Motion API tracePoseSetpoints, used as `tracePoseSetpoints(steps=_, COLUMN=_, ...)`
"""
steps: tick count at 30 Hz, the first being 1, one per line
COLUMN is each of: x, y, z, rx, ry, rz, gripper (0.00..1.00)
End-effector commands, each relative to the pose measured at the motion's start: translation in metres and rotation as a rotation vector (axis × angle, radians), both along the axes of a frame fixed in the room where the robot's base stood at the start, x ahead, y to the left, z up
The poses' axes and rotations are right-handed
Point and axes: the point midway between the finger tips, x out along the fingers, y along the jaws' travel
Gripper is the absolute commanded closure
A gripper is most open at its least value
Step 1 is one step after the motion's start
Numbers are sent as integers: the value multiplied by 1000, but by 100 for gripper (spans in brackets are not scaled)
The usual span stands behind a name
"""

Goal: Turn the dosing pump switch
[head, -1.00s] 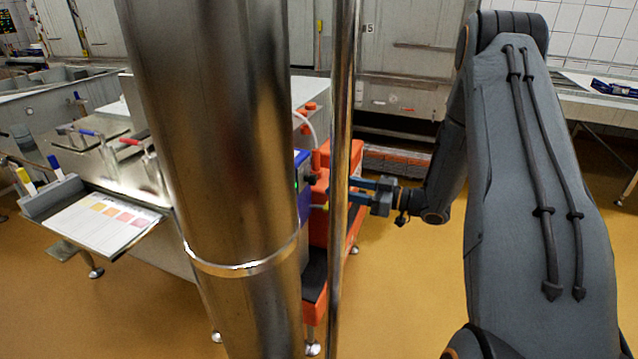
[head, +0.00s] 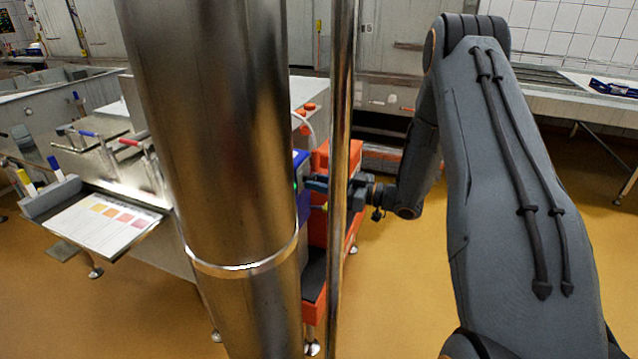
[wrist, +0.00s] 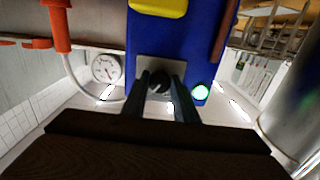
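The dosing pump is a blue box (wrist: 190,40) with a grey switch plate on its face in the wrist view. A dark round switch knob (wrist: 158,83) sits on that plate. A green lamp (wrist: 200,92) glows to the right of it. My gripper (wrist: 163,80) has its two dark fingers apart, one on each side of the knob; I cannot tell if they touch it. In the head view my gripper (head: 312,183) is at the blue pump box (head: 301,188), partly behind a thin steel pole. The knob is hidden there.
A thick steel column (head: 220,150) and a thin pole (head: 341,120) block part of the head view. An orange housing (head: 320,225) stands beside the pump. A pressure gauge (wrist: 105,67) and a white hose are left of the knob in the wrist view. Floor on the right is clear.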

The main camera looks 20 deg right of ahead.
Motion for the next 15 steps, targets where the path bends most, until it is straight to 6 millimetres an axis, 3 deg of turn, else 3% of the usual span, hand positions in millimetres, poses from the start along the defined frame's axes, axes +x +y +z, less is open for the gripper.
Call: tracePoseSetpoints(steps=15, x=0, y=0, z=0, rx=-69, ry=-95, rz=0, gripper=96)
